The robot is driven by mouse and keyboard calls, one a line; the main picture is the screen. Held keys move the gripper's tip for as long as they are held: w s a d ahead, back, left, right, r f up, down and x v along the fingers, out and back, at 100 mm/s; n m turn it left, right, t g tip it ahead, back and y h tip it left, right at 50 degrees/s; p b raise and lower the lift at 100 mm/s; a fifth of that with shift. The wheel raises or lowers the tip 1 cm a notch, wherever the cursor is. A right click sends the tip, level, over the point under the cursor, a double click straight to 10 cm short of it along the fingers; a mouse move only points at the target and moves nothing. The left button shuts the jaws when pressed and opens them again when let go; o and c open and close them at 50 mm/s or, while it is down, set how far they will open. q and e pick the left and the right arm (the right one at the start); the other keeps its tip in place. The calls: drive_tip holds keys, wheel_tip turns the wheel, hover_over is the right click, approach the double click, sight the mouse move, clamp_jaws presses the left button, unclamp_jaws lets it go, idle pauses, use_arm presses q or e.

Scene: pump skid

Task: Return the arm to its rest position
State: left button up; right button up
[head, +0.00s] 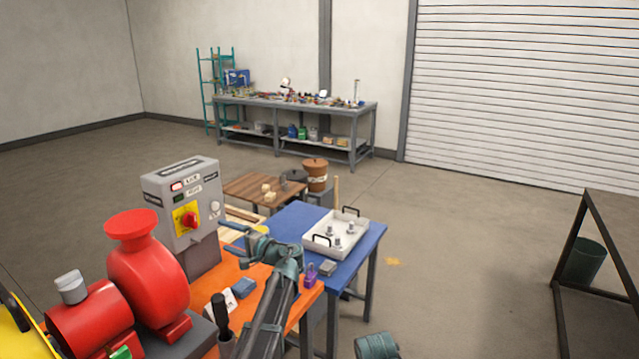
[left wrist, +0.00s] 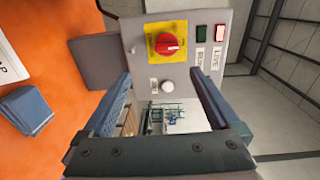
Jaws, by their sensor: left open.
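My left arm (head: 268,310) reaches forward over the orange bench top (head: 262,275). My left gripper (head: 234,238) is open and empty at its end, just right of the grey control box (head: 180,215). In the left wrist view the open fingers (left wrist: 163,90) frame the lower part of the box's front and the room behind, with nothing between them. The box carries a red rotary knob (left wrist: 167,44) on a yellow plate, a white button (left wrist: 168,86), a dark green lamp (left wrist: 201,33) and a red lamp (left wrist: 220,33).
A red pump (head: 150,275) stands left of the arm. A blue table (head: 368,238) holds a white tray (head: 322,248) with metal parts. A purple padlock (head: 310,275) and a small grey block (head: 327,268) lie near the arm.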

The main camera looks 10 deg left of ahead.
use_arm(q)
drive_tip(key=s+d+f+n+g+h, duration=0.25)
drive_tip(key=s+d+f+h, duration=0.55)
drive_tip(key=s+d+f, duration=0.8)
drive_tip(key=s+d+f+m+g+h, duration=0.1)
drive_tip(key=s+d+f+g+h, duration=0.1)
drive_tip(key=s+d, duration=0.5)
drive_tip(key=s+d+f+m+g+h, duration=0.1)
drive_tip(key=s+d+f+g+h, duration=0.1)
drive_tip(key=s+d+h, duration=0.3)
drive_tip(key=s+d+f, duration=0.1)
drive_tip(key=s+d, duration=0.2)
drive_tip(key=s, duration=0.2)
drive_tip(key=shift+s+d, duration=0.15)
drive_tip(key=shift+s, duration=0.15)
